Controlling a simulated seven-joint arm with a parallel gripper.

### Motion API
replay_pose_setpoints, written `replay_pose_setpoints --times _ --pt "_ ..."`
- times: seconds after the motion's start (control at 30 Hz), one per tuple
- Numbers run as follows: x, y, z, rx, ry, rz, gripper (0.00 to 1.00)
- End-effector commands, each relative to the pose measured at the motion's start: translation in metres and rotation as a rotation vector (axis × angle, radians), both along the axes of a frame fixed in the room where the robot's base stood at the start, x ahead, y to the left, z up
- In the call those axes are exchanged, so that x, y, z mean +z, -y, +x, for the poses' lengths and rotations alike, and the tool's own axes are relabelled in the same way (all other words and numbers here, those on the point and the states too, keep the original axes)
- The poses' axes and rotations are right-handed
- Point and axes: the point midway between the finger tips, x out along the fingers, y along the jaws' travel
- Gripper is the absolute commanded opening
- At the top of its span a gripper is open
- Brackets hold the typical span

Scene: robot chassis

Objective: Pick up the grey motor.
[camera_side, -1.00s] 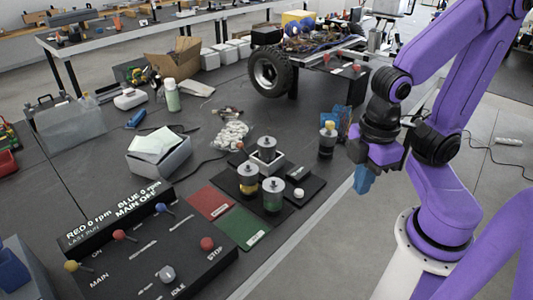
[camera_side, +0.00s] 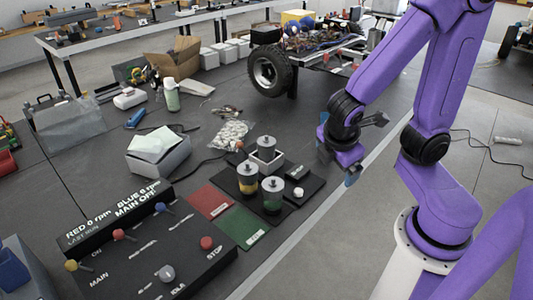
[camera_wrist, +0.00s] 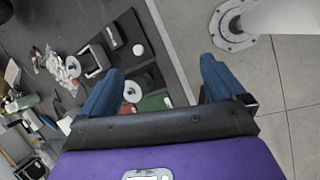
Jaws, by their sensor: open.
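A grey motor (camera_side: 266,149) with a round grey top stands upright in a pale square holder (camera_side: 266,163) on the bench in the side view. In front of it stand a yellow-banded motor (camera_side: 248,177) and a green-banded motor (camera_side: 273,194), also grey on top. My gripper (camera_side: 345,175) is open and empty, to the right of these motors near the bench's edge, and apart from them. In the wrist view, my blue fingers are spread wide (camera_wrist: 160,72). A round motor top (camera_wrist: 131,91) shows beside the left finger; I cannot tell which motor it is.
A white knob (camera_side: 298,192) sits on the black base by the motors. A red mat (camera_side: 209,202), a green mat (camera_side: 243,226) and a control panel (camera_side: 150,262) lie in front. A grey box (camera_side: 160,158) and a wheeled chassis (camera_side: 270,71) stand farther off.

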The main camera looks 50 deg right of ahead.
Motion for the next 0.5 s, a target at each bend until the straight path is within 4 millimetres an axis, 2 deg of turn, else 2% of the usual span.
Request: replay_pose_setpoints --times 0.03,0.2,0.33,0.5 --pt "-0.005 0.008 0.016 0.034 0.009 -0.094 0.96" --pt "-0.012 0.031 0.070 0.189 0.043 -0.380 0.96" --pt "-0.018 0.039 0.108 0.333 0.050 -0.567 0.96" --pt "-0.034 0.038 0.153 0.555 0.035 -0.763 0.96"
